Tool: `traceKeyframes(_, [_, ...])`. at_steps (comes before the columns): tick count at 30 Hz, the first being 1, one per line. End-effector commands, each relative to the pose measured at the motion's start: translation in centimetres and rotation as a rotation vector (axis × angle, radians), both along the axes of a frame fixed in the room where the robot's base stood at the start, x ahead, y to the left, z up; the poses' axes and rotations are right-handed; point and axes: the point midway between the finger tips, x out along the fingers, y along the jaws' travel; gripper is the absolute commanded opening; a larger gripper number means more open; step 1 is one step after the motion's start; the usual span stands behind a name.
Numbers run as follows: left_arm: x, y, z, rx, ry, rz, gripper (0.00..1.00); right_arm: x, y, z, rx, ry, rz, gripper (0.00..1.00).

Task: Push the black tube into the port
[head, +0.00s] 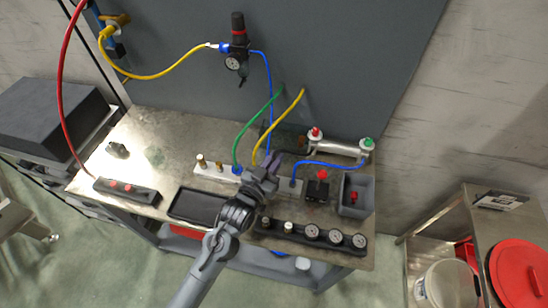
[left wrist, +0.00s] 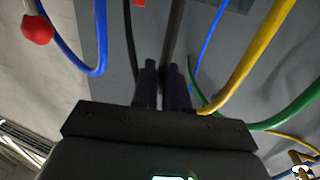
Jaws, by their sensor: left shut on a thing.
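My left gripper (head: 272,167) reaches over the back half of the workbench, above the pale manifold block (head: 209,171). In the left wrist view its two dark fingers (left wrist: 162,88) are shut on the black tube (left wrist: 174,30), which runs up between them. In the head view a short stretch of the black tube (head: 293,152) leads right from the gripper towards the cylinder. The tube's free end and the port are hidden by the gripper, so I cannot tell how they sit to each other. My right gripper is not in view.
Green (head: 256,117), yellow (head: 282,124) and blue (head: 320,163) tubes stand close around the gripper. The silver cylinder (head: 338,147) with red and green ends lies to the right. A gauge bar (head: 287,230), a black tray (head: 197,206) and a grey bin (head: 365,185) occupy the front and right.

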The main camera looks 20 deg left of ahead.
Motion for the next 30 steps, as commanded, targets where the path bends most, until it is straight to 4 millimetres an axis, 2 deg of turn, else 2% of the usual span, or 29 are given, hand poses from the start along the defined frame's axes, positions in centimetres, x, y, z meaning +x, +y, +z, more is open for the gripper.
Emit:
traceKeyframes(7, [-0.01,0.0,-1.12,0.0,0.001,0.0,0.0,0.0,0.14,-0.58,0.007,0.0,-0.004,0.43])
traceKeyframes(30, [-0.01,0.0,-1.04,0.0,0.0,0.0,0.0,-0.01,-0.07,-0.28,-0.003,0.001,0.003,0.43])
